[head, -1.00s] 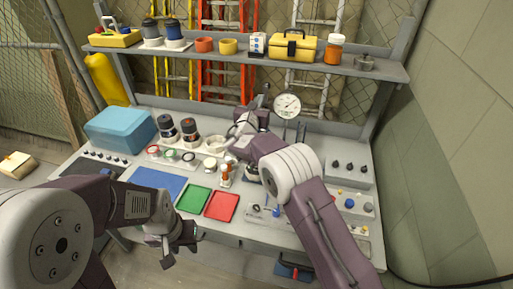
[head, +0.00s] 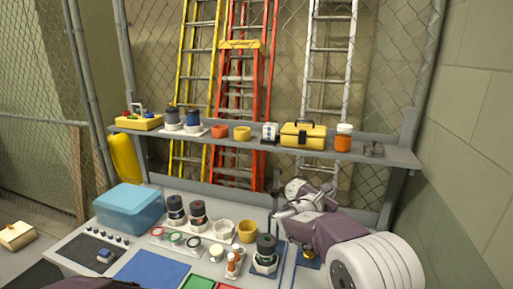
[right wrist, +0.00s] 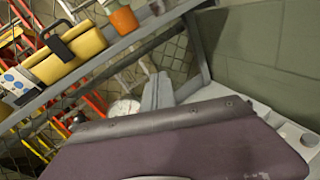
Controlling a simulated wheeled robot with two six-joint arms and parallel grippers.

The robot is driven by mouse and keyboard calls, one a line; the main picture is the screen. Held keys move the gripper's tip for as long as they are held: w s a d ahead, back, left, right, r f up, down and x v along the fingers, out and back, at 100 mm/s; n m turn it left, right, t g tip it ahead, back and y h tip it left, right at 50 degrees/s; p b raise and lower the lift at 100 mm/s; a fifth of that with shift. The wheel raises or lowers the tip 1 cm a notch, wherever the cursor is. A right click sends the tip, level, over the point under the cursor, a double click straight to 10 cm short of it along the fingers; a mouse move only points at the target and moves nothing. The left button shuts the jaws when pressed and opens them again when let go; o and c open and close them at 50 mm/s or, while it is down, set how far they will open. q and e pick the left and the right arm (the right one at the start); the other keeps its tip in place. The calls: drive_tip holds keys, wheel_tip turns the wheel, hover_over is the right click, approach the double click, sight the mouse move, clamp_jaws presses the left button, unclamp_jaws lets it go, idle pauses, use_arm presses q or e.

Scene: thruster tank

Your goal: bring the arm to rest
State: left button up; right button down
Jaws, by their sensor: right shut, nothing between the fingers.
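My right arm comes in from the lower right in the head view. Its gripper (head: 280,207) is small and partly covered by the wrist, near the back of the workbench (head: 75,243) and below the shelf. It is shut and empty, and no object hangs from it. A purple link of mine fills the lower part of the right wrist view, where no fingertips show clearly.
A shelf (head: 400,161) runs above the bench, with a yellow toolbox (head: 303,135) and an orange jar (head: 343,137). A blue cooler (head: 130,208), dark-lidded jars (head: 198,213) and a yellow cup (head: 247,232) stand on the bench.

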drive_tip(key=s+d+f+m+g+y, duration=0.1)
drive_tip(key=s+d+f+m+g, duration=0.35)
drive_tip(key=s+f, duration=0.4)
drive_tip(key=s+d+f+m+g+y, duration=0.2)
drive_tip(key=s+d+f+m+g, duration=0.25)
drive_tip(key=s, duration=0.65)
drive_tip(key=s+a+f+m+g+y, duration=0.1)
drive_tip(key=s+a+f+m+y, duration=0.2)
drive_tip(key=s+a+f+m, duration=0.2)
drive_tip(key=s+a+f+m+g+y, duration=0.1)
drive_tip(key=s+a+f+m+y, duration=0.3)
drive_tip(key=s+a+m, duration=0.5)
wheel_tip(320, 180, down, 2)
drive_tip(key=s+m, duration=0.1)
drive_tip(key=m, duration=0.2)
drive_tip(key=shift+a+g, duration=0.2)
drive_tip(key=shift+g, duration=0.1)
